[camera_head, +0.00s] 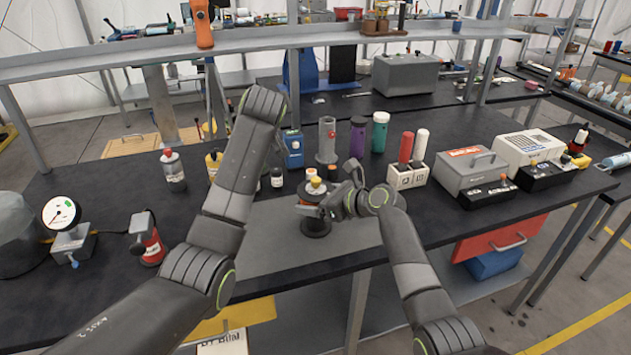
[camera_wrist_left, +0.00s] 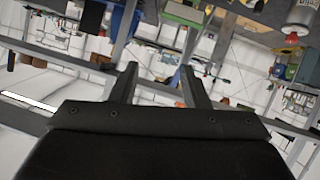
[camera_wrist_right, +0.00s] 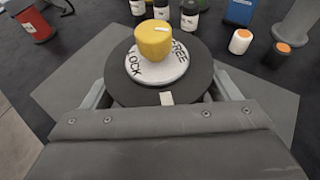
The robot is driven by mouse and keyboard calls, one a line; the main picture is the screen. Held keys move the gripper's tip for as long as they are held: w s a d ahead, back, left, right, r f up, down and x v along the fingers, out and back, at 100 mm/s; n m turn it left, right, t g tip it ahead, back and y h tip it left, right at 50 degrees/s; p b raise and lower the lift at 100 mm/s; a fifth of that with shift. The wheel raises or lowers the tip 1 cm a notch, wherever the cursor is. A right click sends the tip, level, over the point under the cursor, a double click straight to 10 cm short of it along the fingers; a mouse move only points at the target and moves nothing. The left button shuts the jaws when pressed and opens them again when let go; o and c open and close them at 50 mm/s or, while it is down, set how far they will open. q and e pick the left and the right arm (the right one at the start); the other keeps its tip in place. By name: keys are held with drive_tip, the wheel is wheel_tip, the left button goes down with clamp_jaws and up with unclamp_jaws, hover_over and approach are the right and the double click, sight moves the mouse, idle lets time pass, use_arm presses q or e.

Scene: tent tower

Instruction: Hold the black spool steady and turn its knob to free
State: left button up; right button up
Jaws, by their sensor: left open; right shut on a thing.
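The black spool (camera_head: 316,226) stands upright on the grey mat, with a copper-coloured band around its middle. Its yellow knob (camera_wrist_right: 154,40) sits on a white disc (camera_wrist_right: 140,72) marked LOCK and FREE, on top of the spool's black flange (camera_wrist_right: 195,85). A white mark shows on the knob's top, and a white tab on the flange's near side. My right gripper (camera_wrist_right: 163,92) is shut on the spool, one finger on each side. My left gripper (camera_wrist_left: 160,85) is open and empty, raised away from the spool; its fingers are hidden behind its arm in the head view.
Bottles and canisters (camera_head: 327,140) stand behind the spool. A white block with red and white handles (camera_head: 406,176) is to the right. A gauge (camera_head: 61,213) and a red device (camera_head: 150,245) are at the left. The grey mat (camera_head: 270,245) is clear left of the spool.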

use_arm(q)
drive_tip(key=w+a+r+m+t+h, duration=0.1)
drive_tip(key=a+r+m+t+h, duration=0.25)
drive_tip(key=t, duration=0.55)
drive_tip(key=m+g+h, duration=1.4)
drive_tip(key=h, duration=0.1)
approach(311, 183)
drive_tip(key=x, duration=1.1)
drive_tip(key=shift+d, duration=0.1)
drive_tip(key=shift+n, duration=0.25)
clamp_jaws()
